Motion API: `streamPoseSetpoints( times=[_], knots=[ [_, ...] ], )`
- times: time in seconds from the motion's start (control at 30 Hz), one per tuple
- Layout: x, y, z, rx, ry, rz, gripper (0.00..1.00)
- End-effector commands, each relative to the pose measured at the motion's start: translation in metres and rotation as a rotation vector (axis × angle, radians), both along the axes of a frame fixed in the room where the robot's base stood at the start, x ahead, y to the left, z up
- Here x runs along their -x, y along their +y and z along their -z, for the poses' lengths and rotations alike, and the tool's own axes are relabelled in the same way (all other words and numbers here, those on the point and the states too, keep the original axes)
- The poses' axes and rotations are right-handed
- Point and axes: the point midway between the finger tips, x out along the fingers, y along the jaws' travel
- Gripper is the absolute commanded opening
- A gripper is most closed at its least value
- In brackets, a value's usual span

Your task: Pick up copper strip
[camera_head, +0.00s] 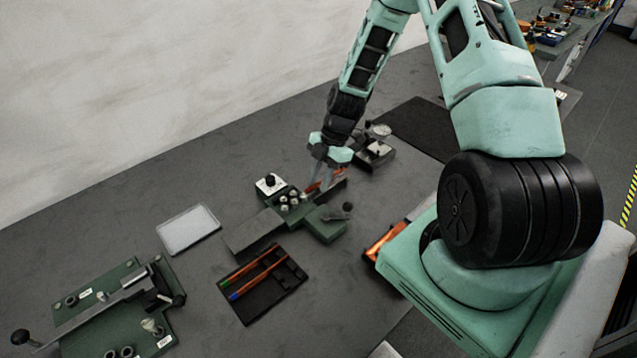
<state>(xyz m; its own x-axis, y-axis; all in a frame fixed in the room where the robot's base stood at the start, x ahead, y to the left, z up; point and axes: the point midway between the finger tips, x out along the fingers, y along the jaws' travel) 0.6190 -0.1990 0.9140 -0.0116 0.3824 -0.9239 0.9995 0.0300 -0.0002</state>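My gripper (318,180) points down over the green fixture (325,224) at the middle of the table. A small orange-red piece (312,188) shows at its fingertips. I cannot tell whether the fingers hold it or are only beside it, and their gap is too small to make out. A shiny copper-coloured piece (378,243) lies near my base, right of the fixture, partly hidden by my body. Two thin orange-brown lengths, one with a blue end (258,276) and one with a green end (250,266), lie in a black tray (291,284).
A white-topped box with a black knob (270,184) stands beside the fixture. A pale flat tray (188,229) and a green plate with a lever (110,312) are to the left. A dial gauge device (375,150) and a dark mat (418,124) lie behind.

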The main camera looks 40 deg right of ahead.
Motion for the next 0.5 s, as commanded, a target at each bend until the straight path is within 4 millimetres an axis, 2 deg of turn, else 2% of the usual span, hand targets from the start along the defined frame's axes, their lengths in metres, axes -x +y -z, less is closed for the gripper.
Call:
streamPoseSetpoints(
  times=[0.4, 0.43, 0.5],
  knots=[
    [-0.0001, -0.0002, 0.0030, 0.000, 0.000, 0.000, 0.28],
    [-0.0002, -0.0001, 0.0028, 0.000, 0.000, 0.001, 0.25],
    [-0.0001, -0.0002, 0.0022, 0.000, 0.000, 0.001, 0.06]
  ],
)
